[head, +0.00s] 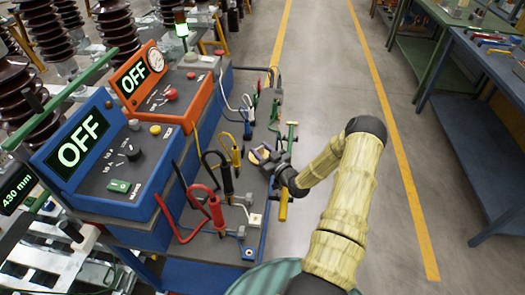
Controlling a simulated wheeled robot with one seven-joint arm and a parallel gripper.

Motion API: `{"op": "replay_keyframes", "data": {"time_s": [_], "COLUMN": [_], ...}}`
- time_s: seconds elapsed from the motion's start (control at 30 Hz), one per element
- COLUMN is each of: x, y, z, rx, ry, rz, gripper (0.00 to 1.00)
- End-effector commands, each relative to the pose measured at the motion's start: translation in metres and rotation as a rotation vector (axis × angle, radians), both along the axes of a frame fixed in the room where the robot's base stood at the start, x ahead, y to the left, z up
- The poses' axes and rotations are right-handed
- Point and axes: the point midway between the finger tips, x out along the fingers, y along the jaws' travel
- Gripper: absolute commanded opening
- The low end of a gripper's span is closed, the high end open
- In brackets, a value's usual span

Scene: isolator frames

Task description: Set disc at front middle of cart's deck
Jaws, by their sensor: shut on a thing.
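The cart's deck (215,248) is a grey surface with a blue rim, running along the right side of the control boxes. My gripper (264,157) is over the deck's right part, about midway along it, at the end of my yellow-sleeved arm. It is shut on a small yellowish thing (258,154), which looks like the disc. The fingers and wrist hide part of it. I cannot tell whether it touches the deck or is held just above it.
A blue control box (110,155) and an orange one (165,85), both reading OFF, stand left of the deck. Red (216,212), black and yellow leads with clamps crowd the deck nearby. A green-handled tool (291,132) is at the right edge.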

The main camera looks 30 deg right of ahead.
Motion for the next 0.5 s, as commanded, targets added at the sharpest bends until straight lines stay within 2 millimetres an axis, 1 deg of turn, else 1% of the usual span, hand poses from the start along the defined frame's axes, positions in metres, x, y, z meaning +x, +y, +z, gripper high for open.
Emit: {"op": "replay_keyframes", "data": {"time_s": [0.03,0.07,0.1,0.17,0.5], "x": [0.0006,0.0,0.0,0.0,0.0], "y": [0.0,0.0,0.0,0.0,0.0], "z": [0.0022,0.0005,0.0006,0.0005,0.0024], "rx": [0.0,0.0,0.0,0.0,0.0], "ry": [-0.004,0.0,0.0,0.0,0.0], "rz": [0.0,0.0,0.0,0.0,0.0], "gripper": [0.0,0.44,0.51,0.61,0.61]}}
